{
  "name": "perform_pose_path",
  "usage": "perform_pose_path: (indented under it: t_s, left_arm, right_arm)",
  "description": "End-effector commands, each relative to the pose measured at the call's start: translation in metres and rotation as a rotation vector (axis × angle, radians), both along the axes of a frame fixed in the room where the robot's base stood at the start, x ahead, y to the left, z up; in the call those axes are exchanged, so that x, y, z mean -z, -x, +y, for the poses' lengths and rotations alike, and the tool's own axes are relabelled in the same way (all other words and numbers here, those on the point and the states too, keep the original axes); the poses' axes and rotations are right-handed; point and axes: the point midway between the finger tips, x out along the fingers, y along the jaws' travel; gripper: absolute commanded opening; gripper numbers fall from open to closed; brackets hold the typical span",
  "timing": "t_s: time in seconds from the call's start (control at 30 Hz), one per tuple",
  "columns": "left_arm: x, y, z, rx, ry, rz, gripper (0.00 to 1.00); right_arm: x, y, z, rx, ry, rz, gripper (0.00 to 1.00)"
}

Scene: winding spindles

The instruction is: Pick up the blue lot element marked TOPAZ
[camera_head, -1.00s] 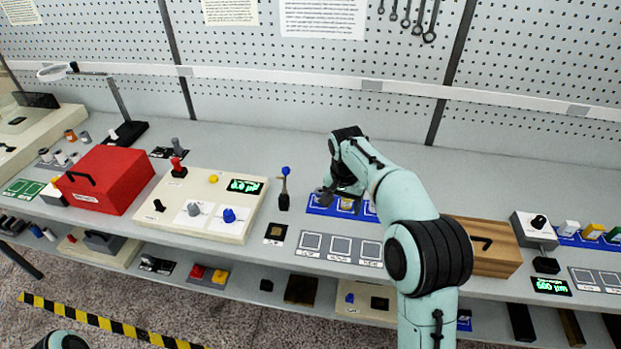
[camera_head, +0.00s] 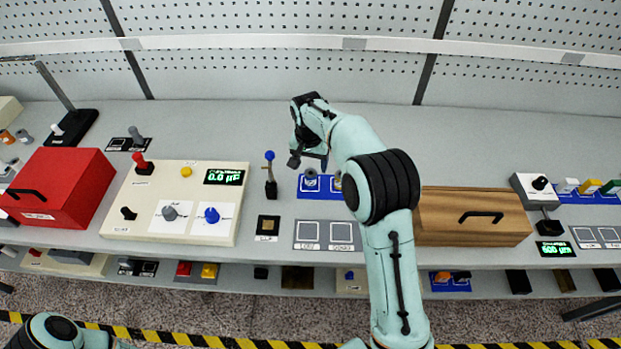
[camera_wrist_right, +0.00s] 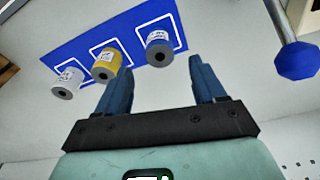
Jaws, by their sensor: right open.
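The blue element (camera_wrist_right: 158,48) is a short cylinder with a pale label, whose lettering I cannot read. It lies in an outlined square at one end of the blue mat (camera_wrist_right: 95,38). It also shows small in the head view (camera_head: 310,174). My right gripper (camera_wrist_right: 160,68) is open and empty, its fingers pointing towards the blue element, which appears between and beyond the fingertips. In the head view my right gripper (camera_head: 308,160) is just behind this element. Beside it on the mat are a yellow element (camera_wrist_right: 106,64) and a white one (camera_wrist_right: 68,82). My left gripper is out of view.
A lever with a blue knob (camera_head: 270,156) stands close to the left of the mat, and its knob looms in the wrist view (camera_wrist_right: 297,61). A cream control panel (camera_head: 150,193) is further left. A wooden box (camera_head: 445,232) is at the right. The bench behind is clear.

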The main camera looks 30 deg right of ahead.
Motion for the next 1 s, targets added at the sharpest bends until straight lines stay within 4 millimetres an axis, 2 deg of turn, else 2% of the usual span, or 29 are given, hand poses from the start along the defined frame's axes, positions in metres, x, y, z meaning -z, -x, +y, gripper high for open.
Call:
perform_pose_path:
  t_s: [0.17, 0.4, 0.5, 0.77, 0.97, 1.0]
  left_arm:
    - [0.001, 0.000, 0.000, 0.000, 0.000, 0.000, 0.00]
    - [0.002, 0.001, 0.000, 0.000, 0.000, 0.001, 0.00]
    - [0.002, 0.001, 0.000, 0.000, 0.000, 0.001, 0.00]
    - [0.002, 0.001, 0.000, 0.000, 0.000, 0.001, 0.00]
    - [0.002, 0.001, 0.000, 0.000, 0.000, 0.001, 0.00]
    - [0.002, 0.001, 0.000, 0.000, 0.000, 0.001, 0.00]
  right_arm:
    - [0.012, 0.000, 0.000, 0.000, -0.001, 0.002, 0.69]
    - [0.047, 0.001, 0.000, 0.000, 0.001, 0.003, 0.69]
    - [0.055, 0.000, -0.001, 0.000, 0.001, 0.001, 0.69]
    - [0.058, -0.001, -0.001, 0.000, -0.001, -0.001, 0.69]
    - [0.058, -0.001, -0.001, 0.000, -0.001, -0.001, 0.09]
    - [0.058, -0.001, -0.001, 0.000, -0.001, -0.001, 0.08]
